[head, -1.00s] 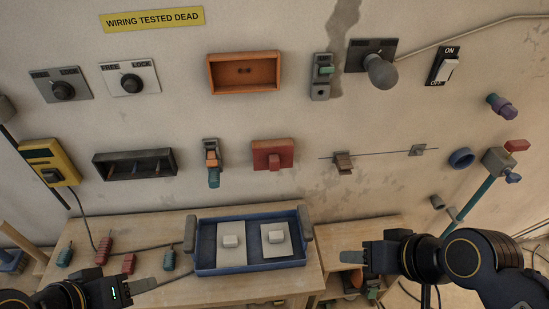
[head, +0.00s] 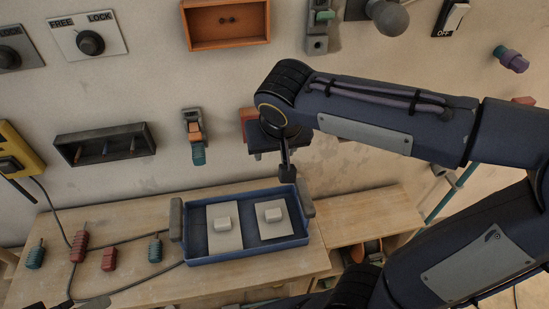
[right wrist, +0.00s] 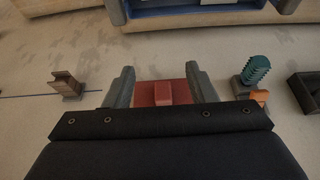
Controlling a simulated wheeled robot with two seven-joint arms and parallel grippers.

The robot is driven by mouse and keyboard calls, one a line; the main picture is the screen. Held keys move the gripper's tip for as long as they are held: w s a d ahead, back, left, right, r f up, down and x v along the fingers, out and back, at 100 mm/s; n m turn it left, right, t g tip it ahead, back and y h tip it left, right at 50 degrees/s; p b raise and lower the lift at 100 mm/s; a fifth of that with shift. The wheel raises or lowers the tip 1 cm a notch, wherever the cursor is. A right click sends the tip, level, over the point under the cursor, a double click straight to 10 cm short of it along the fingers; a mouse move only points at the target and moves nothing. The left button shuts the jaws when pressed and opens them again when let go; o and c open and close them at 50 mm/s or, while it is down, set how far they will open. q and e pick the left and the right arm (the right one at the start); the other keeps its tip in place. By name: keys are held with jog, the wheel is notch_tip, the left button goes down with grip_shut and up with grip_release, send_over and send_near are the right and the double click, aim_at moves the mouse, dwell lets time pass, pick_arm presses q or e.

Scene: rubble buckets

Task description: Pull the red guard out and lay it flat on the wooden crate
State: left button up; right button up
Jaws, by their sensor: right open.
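The red guard (head: 247,118) is on the wall, mostly hidden behind my right gripper in the head view. In the right wrist view it is a red plate with a raised block (right wrist: 160,92) in its middle. My right gripper (right wrist: 160,73) is open, one finger to each side of the guard's block; I cannot tell whether they touch it. In the head view the right gripper (head: 286,170) is seen from behind. The wooden crate, seemingly the light wooden box (head: 362,210) right of the bench, has a clear top. Only dark slivers at the bottom left may be my left gripper.
A blue tray (head: 190,250) with two pale switch plates stands on the bench (head: 140,285). An orange clip (head: 194,130) and a dark open box (head: 104,145) hang left of the guard. An orange box (head: 225,25) hangs above. Connectors and cables lie on the bench's left.

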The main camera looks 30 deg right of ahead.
jog(key=w, duration=0.2)
jog(key=w+d+p, duration=0.1)
jog(key=w, duration=0.2)
jog(key=w+d+p, duration=0.1)
jog(key=w, duration=0.2)
jog(key=shift+w+d+f, duration=0.1)
jog(key=shift+f, duration=0.05)
jog(key=shift+w+f, duration=0.1)
jog(key=shift+f, duration=0.35)
grip_shut()
